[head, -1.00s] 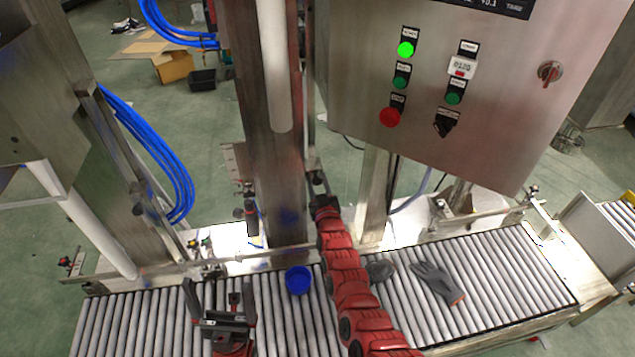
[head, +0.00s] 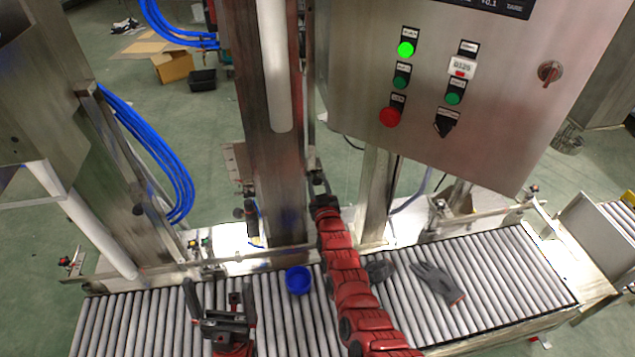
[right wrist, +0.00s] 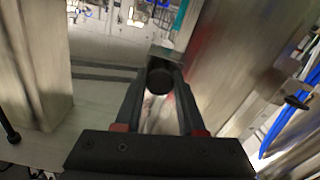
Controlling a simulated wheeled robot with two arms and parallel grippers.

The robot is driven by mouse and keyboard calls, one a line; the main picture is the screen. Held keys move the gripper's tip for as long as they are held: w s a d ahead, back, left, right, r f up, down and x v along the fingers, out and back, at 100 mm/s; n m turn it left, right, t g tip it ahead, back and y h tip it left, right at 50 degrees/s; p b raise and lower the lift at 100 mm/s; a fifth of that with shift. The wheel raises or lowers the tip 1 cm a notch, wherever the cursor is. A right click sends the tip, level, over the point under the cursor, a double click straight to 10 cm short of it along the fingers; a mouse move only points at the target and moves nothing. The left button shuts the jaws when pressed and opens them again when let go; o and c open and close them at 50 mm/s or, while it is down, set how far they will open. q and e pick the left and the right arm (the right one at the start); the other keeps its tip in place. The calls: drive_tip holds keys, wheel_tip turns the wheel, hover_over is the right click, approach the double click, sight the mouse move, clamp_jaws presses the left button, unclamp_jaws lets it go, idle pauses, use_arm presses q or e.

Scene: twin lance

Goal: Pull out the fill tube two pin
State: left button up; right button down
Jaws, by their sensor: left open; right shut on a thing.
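My right gripper (right wrist: 160,85) is shut on a dark round knob (right wrist: 159,81), which appears to be the fill tube pin's head. The knob sits between the fingertips in the right wrist view, in front of a pale metal part. How far the pin is in or out cannot be told. In the head view my right gripper (head: 319,183) is at the right side of the upright steel column (head: 275,170), small and partly hidden by its red arm. My left gripper (head: 220,304) is open and empty over the roller conveyor, well away from the column.
A blue cup (head: 298,280), a grey glove (head: 438,283) and a dark item (head: 380,270) beside my right arm lie on the roller conveyor (head: 500,262). The control cabinet (head: 470,90) hangs close to the right of the column. Blue hoses (head: 160,160) run at left.

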drive_tip(key=shift+s+r+p, duration=0.1)
drive_tip(key=shift+s+p, duration=0.15)
drive_tip(key=shift+p, duration=0.15)
drive_tip(key=shift+s+d+p, duration=0.2)
drive_tip(key=shift+s+p, duration=0.55)
drive_tip(key=shift+s, duration=0.15)
drive_tip(key=shift+f, duration=0.2)
drive_tip(key=c, duration=0.5)
unclamp_jaws()
drive_tip(key=shift+r, duration=0.1)
drive_tip(key=shift+s, duration=0.15)
drive_tip(key=s+d+b, duration=0.1)
drive_tip(key=s, duration=0.7)
drive_tip(key=s+d+b, duration=0.1)
drive_tip(key=s+d, duration=0.1)
drive_tip(key=s, duration=0.7)
drive_tip(key=shift+d, duration=0.25)
drive_tip(key=shift+w, duration=0.1)
